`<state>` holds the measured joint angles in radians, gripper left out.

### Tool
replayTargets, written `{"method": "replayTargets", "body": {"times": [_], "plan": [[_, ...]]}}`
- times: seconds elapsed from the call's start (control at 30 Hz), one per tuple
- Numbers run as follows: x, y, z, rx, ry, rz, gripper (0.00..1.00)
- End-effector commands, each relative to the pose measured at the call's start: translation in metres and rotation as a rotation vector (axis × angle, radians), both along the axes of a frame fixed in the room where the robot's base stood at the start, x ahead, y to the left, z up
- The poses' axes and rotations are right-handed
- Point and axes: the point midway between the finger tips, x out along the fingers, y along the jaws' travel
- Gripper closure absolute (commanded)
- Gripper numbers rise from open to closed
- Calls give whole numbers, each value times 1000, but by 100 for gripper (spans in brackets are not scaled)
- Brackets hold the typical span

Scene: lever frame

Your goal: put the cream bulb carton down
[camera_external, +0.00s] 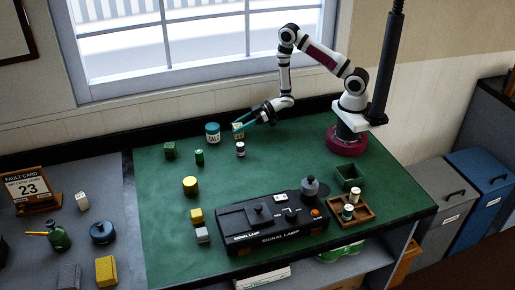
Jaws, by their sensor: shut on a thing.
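My gripper (246,122) is at the back middle of the green bench top, reaching to the left. Its teal fingers are shut on the cream bulb carton (238,131), a small pale box with dark green and yellowish marks. The fingers hide part of the carton. I cannot tell from this view whether its underside touches the bench or hangs just above it.
A teal and white tin (212,132) stands close left of the carton, and a small purple and white spool (240,149) close in front. Green blocks (169,149) and (199,157) stand further left. The signal lamp box (272,222) fills the front; bench (290,165) is clear between.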

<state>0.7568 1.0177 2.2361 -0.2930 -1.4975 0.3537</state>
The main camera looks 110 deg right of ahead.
Motion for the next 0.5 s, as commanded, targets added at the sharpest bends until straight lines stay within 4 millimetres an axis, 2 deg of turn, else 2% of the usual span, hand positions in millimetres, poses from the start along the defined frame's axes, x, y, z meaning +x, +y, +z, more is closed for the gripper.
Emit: {"method": "replayTargets", "body": {"times": [0.23, 0.27, 0.4, 0.5], "plan": [[0, 0, -3, 0, 0, 1, 100], [0, 0, -3, 0, 0, 1, 48], [0, 0, -2, 0, 0, 0, 22], [0, 0, -2, 0, 0, 0, 21]]}}
